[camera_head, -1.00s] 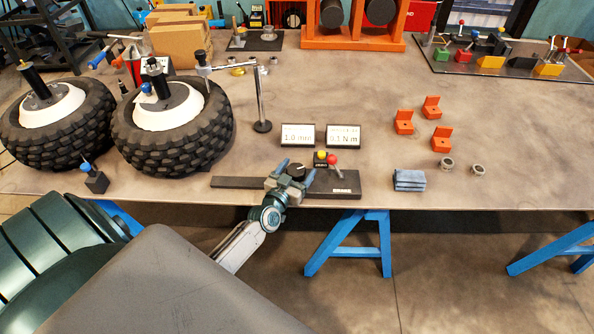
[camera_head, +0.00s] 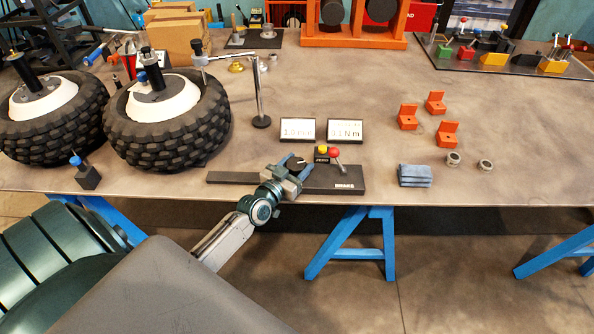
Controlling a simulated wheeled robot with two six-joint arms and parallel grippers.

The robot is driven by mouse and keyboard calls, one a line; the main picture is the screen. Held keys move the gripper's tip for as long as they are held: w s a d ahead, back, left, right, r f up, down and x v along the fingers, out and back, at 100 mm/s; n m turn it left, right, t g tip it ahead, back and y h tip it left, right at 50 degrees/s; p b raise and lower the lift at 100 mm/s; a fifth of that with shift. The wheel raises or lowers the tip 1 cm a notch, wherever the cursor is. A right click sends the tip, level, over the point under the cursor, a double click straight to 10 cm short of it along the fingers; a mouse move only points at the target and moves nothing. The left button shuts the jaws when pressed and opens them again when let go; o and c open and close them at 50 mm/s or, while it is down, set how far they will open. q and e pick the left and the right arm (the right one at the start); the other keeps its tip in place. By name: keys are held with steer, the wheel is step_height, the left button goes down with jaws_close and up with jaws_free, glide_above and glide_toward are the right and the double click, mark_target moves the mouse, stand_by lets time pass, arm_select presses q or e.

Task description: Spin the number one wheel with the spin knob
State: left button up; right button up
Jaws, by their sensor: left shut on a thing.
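Two black knobbly tyres with white rims, the left wheel (camera_head: 50,121) and the right wheel (camera_head: 164,135), lie flat at the left of the table. I cannot read a number on either. A dark base plate (camera_head: 237,178) marked BRAKE lies at the front edge. The black spin knob (camera_head: 297,162) with a white mark stands on it. My left gripper (camera_head: 297,167) is shut on the knob, one blue finger on each side, and partly hides it. My right gripper is not in view.
A red-tipped lever (camera_head: 334,164) and yellow button stand just right of the gripper. Two small displays (camera_head: 297,129) (camera_head: 345,130) are behind it. A gauge stand (camera_head: 260,100) reaches over the right wheel.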

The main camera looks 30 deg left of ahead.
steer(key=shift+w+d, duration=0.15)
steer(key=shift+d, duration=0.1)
arm_select(q)
steer(key=o, duration=0.9)
steer(key=shift+o, duration=0.4)
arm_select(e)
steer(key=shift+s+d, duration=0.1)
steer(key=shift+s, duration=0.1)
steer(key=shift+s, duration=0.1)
arm_select(q)
steer(key=shift+s, duration=0.1)
steer(key=s+p, duration=0.2)
steer(key=s, duration=0.7)
steer(key=shift+s+a, duration=0.1)
steer(key=shift+a, duration=0.05)
steer(key=shift+s, duration=0.75)
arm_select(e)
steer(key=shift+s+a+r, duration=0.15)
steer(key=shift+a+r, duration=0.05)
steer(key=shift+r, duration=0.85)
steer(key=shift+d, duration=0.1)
